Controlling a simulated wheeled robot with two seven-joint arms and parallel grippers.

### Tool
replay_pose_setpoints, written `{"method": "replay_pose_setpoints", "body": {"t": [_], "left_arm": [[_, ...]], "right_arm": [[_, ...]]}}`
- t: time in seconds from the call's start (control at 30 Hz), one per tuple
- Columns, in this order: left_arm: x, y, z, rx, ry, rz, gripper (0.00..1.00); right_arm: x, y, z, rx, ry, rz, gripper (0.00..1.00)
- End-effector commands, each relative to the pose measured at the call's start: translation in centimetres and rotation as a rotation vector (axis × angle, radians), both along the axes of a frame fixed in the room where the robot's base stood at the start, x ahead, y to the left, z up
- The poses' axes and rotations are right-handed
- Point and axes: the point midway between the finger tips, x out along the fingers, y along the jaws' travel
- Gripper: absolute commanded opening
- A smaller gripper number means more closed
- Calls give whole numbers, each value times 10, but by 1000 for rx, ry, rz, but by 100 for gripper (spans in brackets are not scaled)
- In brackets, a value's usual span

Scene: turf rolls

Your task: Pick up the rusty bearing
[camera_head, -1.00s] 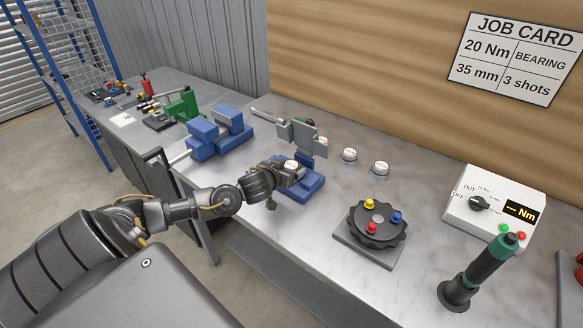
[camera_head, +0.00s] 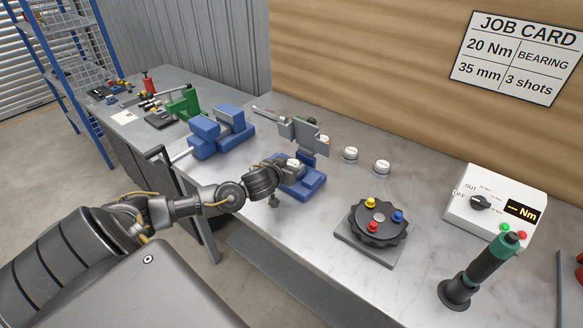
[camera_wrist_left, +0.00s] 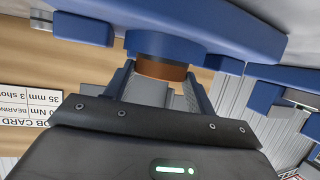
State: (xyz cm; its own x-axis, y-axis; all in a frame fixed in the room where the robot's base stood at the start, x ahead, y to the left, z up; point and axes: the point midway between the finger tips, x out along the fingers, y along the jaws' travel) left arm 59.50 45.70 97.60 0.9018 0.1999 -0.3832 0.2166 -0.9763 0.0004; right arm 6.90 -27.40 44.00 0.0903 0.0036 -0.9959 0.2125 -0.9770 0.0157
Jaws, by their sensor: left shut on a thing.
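My left gripper (camera_head: 296,163) reaches in from the left to the blue and grey bench device (camera_head: 306,190) and hides part of it. In the left wrist view the fingers (camera_wrist_left: 160,88) are shut on a rusty brown ring, which looks like the rusty bearing (camera_wrist_left: 160,70). The ring sits right against a blue round part (camera_wrist_left: 165,45) of the device. I cannot tell whether it is free of that part. In the head view the bearing is hidden by the gripper. My right gripper is not in view.
A blue vise (camera_head: 220,134) stands left of the device. A black turntable with coloured knobs (camera_head: 378,222), a white torque box (camera_head: 490,205) and a green-black tool (camera_head: 480,275) stand to the right. Bare bench (camera_head: 300,240) lies in front.

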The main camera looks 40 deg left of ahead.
Motion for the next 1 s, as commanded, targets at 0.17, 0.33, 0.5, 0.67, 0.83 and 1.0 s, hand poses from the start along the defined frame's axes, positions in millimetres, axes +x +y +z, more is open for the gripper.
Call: {"method": "replay_pose_setpoints", "body": {"t": [0.17,0.33,0.5,0.67,0.83,1.0], "left_arm": [[1,0,9,0,-3,0,22],[1,0,31,0,-6,-1,22],[-24,-14,66,0,-5,-5,22],[-58,-34,97,-1,-2,-6,22],[-95,-55,116,-1,-3,-4,22],[-112,-66,127,-7,-3,-3,22]], "right_arm": [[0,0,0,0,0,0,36],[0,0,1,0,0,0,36],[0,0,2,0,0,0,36],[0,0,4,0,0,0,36],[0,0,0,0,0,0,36],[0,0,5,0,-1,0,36]]}}
